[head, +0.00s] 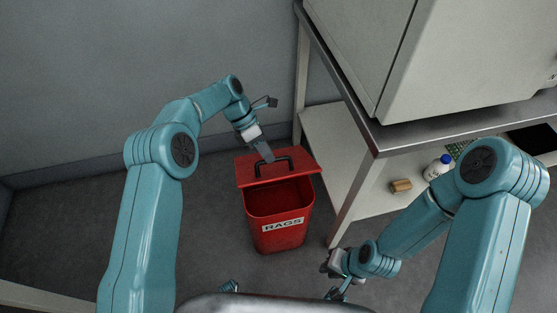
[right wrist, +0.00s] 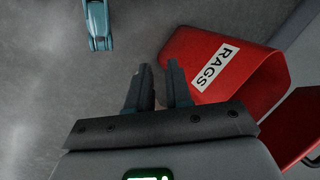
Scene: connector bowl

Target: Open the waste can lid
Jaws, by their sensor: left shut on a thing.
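The red waste can (head: 262,240), marked RAGS, stands on the floor in the head view, and its dark inside shows at the front. Its red lid (head: 308,166) is tilted up at the back of the opening, with a black handle (head: 286,160) on top. My left gripper (head: 266,154) is shut on the handle; its fingertips are partly hard to make out. My right gripper (head: 334,264) is low, to the right of the can, apart from it. In the right wrist view its fingers (right wrist: 157,72) are open and empty, with the can (right wrist: 262,84) beside them.
A metal table (head: 384,136) with a lower shelf (head: 350,180) stands right of the can, its leg close by. A large pale box (head: 460,60) is on top. A white bottle (head: 436,171) and a brown block (head: 401,186) are on the shelf. Floor left of the can is clear.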

